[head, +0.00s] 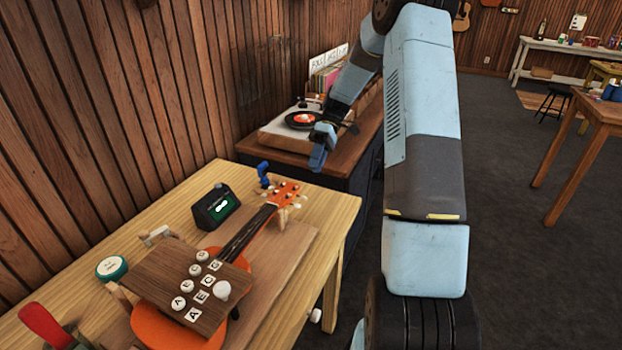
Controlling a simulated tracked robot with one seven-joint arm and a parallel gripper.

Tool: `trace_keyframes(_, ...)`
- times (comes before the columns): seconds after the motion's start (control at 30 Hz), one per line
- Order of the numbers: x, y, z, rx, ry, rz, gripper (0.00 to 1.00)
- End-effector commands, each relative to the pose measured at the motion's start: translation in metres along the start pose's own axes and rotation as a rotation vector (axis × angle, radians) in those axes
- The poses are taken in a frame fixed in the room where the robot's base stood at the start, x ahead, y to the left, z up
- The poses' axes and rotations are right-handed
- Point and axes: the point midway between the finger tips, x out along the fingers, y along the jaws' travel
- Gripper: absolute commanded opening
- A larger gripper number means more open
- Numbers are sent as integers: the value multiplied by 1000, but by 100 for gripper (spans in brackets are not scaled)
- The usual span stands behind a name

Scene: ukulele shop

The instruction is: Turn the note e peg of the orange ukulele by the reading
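The orange ukulele (164,328) lies on the wooden table, its neck pointing up and right. Its headstock (285,194) carries several pale pegs at the sides; I cannot tell which is the E peg. A brown board (165,262) with letter tiles A, E, C, G and white knobs covers much of the body. A dark tuner (215,208) with a small lit green-white screen stands left of the neck; its reading is too small to make out. My gripper (318,150) hangs above and beyond the headstock, apart from it. Its fingers are too small to judge.
A blue clip-like object (263,174) stands at the table's far edge, by the headstock. A turntable (300,122) sits on a dark cabinet behind. A round green-rimmed tin (112,268) and a red-handled tool (45,325) are at left. Dark floor (500,230) is open at right.

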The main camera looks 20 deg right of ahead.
Motion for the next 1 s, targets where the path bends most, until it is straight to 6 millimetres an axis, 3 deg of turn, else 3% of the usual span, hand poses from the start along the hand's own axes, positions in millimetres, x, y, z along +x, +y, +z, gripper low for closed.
trace_keyframes(0.13,-26,1,0,-1,0,1,30)
trace_keyframes(0.33,-45,1,0,1,0,0,30)
trace_keyframes(1.0,-50,-4,0,7,-3,11,30)
